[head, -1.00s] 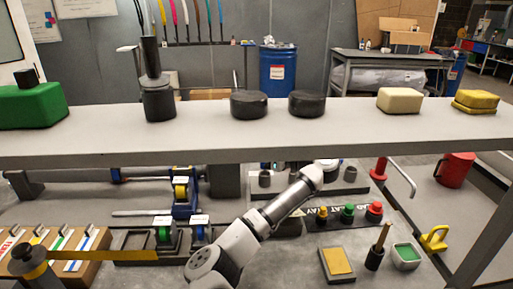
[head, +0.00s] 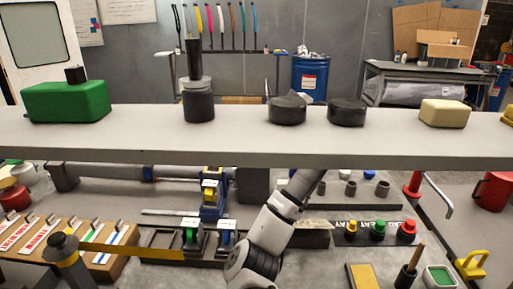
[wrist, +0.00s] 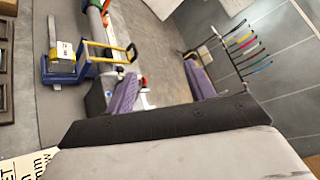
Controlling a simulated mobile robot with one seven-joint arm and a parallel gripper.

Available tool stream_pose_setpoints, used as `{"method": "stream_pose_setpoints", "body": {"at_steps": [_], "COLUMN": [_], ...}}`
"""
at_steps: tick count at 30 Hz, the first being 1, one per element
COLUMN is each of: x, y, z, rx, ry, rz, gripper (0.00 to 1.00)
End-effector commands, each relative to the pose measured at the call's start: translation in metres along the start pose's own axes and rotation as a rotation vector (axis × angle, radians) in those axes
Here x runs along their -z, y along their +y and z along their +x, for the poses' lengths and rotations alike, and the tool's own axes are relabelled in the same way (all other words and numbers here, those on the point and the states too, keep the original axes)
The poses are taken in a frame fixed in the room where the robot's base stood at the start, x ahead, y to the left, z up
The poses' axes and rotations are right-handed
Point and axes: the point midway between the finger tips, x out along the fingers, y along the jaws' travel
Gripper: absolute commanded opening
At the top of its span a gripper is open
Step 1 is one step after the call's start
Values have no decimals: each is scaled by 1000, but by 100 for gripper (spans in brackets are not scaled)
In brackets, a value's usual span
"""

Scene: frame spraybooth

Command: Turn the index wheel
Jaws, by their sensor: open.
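I cannot tell for certain which part is the index wheel. Candidates are a green wheel (head: 191,236) and a blue wheel (head: 227,237), upright side by side in dark holders with white labels, below the shelf. Behind them stands a blue fixture with a yellow part (head: 210,192); a similar blue and yellow fixture (wrist: 62,68) shows upper left in the wrist view. My gripper (wrist: 163,70) is open, its two purple fingers apart with nothing between them. In the head view my arm rises behind the shelf, which hides most of its far end.
A long grey shelf (head: 250,148) crosses the head view, carrying a green block (head: 66,103), a dark post (head: 198,103), black discs (head: 346,112) and a cream block (head: 444,113). Below are push buttons (head: 378,229), a yellow-banded post (head: 68,255) and a red can (head: 492,190).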

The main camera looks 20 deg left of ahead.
Motion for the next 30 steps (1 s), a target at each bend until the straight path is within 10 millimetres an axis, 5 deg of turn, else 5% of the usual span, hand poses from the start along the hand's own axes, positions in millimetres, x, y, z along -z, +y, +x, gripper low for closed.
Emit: {"method": "stream_pose_setpoints", "body": {"at_steps": [6, 13, 21, 30], "x": [-64, -114, -138, -137], "y": [-36, -44, -32, -5], "z": [15, 41, 72, 105], "rx": [-141, -411, -783, -1334], "ry": [207, 371, 443, 382], "rz": [-788, -1563, -2198, -2759], "gripper": [54, 54, 54, 54]}}
